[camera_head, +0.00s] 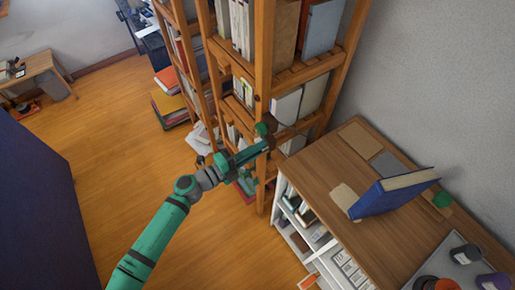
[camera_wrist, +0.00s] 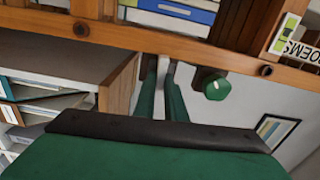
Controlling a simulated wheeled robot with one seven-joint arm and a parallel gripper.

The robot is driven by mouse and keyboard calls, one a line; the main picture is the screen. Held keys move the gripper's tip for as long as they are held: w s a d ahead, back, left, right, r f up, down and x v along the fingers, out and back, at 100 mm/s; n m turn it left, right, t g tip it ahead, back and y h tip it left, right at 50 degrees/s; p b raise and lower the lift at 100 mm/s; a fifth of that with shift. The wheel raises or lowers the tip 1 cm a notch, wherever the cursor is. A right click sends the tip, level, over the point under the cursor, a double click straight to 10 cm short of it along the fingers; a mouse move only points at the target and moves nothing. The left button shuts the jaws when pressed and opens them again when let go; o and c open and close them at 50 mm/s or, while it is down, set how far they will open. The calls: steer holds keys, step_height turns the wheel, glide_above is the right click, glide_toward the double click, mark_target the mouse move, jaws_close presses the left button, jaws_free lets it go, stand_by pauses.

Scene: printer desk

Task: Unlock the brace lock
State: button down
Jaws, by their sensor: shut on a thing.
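My gripper (camera_head: 268,144) reaches the upright post of the wooden bookshelf, just below a green knob (camera_head: 262,129) on the post. In the wrist view its two green fingers (camera_wrist: 167,92) point up toward the wooden rail. They are shut on a thin pale grey piece (camera_wrist: 168,72), which looks like part of the brace lock. The green knob with a pale mark on its end (camera_wrist: 216,89) is just right of the fingers, apart from them. The fingers and my gripper body hide most of the grey piece, so its angle is hard to tell.
The wooden bookshelf (camera_head: 262,60) holds books and binders. A wooden desk (camera_head: 410,160) with a blue book (camera_head: 392,196) stands close to its right, over a white cabinet (camera_head: 290,195). The floor (camera_head: 110,130) to the left is mostly clear.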

steer(key=shift+m, duration=0.4)
steer(key=c, duration=1.8)
jaws_free()
steer(key=shift+v, duration=5.45)
